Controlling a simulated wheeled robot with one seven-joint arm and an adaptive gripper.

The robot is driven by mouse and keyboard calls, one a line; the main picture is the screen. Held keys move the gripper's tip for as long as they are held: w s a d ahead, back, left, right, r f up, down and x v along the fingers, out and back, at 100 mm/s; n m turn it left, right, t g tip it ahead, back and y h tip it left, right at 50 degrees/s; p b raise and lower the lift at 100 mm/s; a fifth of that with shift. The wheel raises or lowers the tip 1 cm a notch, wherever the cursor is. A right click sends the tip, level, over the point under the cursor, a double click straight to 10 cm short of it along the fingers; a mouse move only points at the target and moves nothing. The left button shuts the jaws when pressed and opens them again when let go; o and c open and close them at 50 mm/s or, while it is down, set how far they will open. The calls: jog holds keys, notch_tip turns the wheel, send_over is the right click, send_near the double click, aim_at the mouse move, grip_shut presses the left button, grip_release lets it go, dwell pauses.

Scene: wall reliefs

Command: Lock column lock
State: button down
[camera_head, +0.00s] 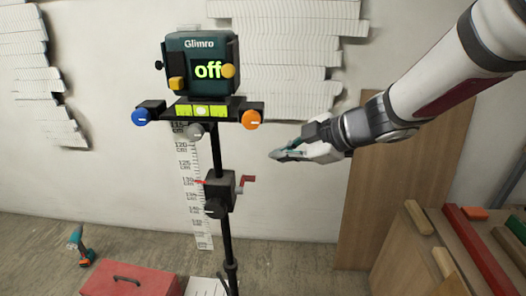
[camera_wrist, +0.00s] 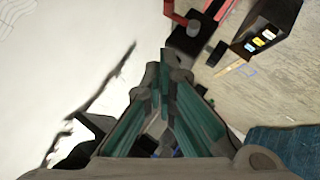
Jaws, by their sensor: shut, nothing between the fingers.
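A dark green Glimro device (camera_head: 203,68) with a screen reading "off" stands on a black column (camera_head: 217,155). Lower on the column is a black block (camera_head: 221,190) with a red crank (camera_head: 246,181) on its right, a small red pointer on its left and a dark round knob (camera_head: 214,208) in front. I cannot tell for sure which part is the column lock. My gripper (camera_head: 274,155) is shut and empty, right of the column and a little above the crank, apart from both.
A blue knob (camera_head: 141,117), a grey knob (camera_head: 195,132) and an orange knob (camera_head: 250,119) sit under the device. A red toolbox (camera_head: 130,280) and a drill (camera_head: 80,245) lie left. Boards (camera_head: 375,200) lean right.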

jog(key=shift+s+a+f, duration=0.1)
jog(key=shift+a+f, duration=0.1)
jog(key=shift+f, duration=0.1)
jog(key=d+f+b+x, duration=0.1)
jog(key=b+x, duration=0.3)
jog(key=x, duration=0.9)
jog(key=shift+w+d+f, duration=0.3)
jog(key=shift+d, duration=0.2)
jog(key=shift+g+p, duration=0.3)
jog(key=shift+p, duration=0.4)
